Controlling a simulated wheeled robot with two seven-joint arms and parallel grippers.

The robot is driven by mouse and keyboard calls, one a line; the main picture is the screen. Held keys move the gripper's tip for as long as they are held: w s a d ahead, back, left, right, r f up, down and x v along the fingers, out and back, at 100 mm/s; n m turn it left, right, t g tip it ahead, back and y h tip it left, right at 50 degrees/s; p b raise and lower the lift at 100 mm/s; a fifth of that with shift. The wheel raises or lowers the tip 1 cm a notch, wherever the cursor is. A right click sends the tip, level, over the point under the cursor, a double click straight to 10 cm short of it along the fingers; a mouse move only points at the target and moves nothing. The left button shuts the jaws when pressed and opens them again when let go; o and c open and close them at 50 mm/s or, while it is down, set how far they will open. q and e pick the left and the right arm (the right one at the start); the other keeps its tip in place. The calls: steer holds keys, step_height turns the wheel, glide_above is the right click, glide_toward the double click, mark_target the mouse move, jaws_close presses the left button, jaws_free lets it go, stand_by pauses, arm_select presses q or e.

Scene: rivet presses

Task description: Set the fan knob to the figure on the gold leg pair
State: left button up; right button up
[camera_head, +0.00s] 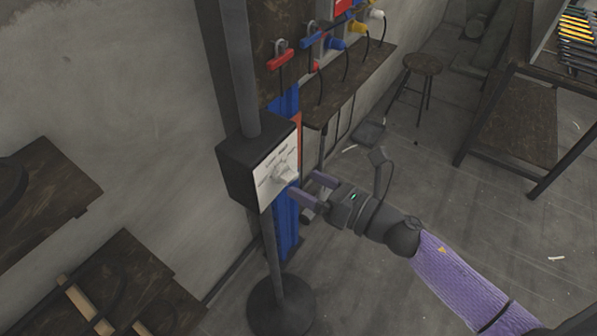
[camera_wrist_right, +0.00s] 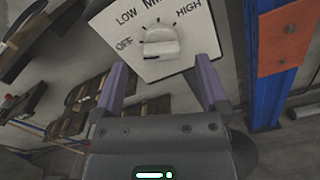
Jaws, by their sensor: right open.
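The fan knob (camera_head: 285,175) is a pale knob on the white dial plate (camera_head: 267,184) of a black box on a pole. In the right wrist view the knob (camera_wrist_right: 160,43) sits below the words LOW, MID and HIGH, with OFF to its left. I cannot tell surely which mark it points at. My right gripper (camera_head: 308,186) is open, with purple fingers towards the dial. In the wrist view its fingertips (camera_wrist_right: 161,68) are spread on either side below the knob, apparently empty. I cannot make out a gold leg pair. My left gripper is out of view.
The black control box (camera_head: 240,178) stands on a pole with a round base (camera_head: 281,305). A blue post (camera_head: 288,225) rises close behind it. Coloured plugs and clamps, including a red one (camera_head: 280,58), hang on the wall board. A stool (camera_head: 422,65) stands farther back.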

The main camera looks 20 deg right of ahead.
mark_target(286, 176)
steer(key=shift+x, duration=1.4)
jaws_close()
